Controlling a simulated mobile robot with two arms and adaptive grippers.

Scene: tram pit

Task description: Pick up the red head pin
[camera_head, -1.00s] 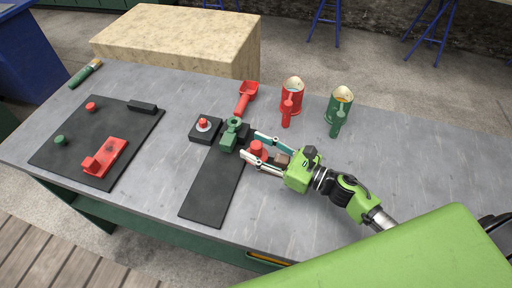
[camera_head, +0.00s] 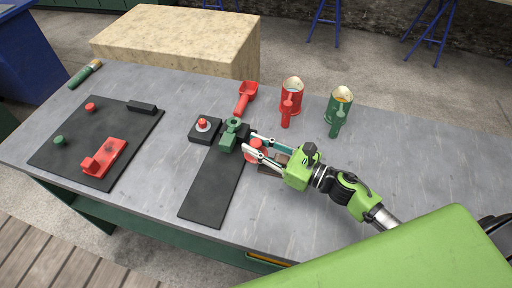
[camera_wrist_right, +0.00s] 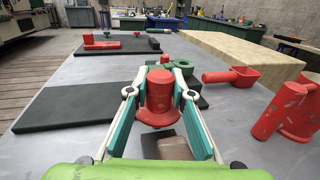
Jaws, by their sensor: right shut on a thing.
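The red head pin (camera_head: 259,155) is between the fingers of my right gripper (camera_head: 250,141), at the right side of the long black mat. In the right wrist view the pin (camera_wrist_right: 159,98) stands upright, with a round head and a wider flange below. The two fingers of the right gripper (camera_wrist_right: 160,72) press on it from both sides. Its lower end is hidden, so I cannot tell whether it touches the surface. My left gripper is not in view.
A green clamp-like part (camera_head: 229,135) stands just beyond the fingertips. A black mat (camera_head: 205,198) lies in front.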

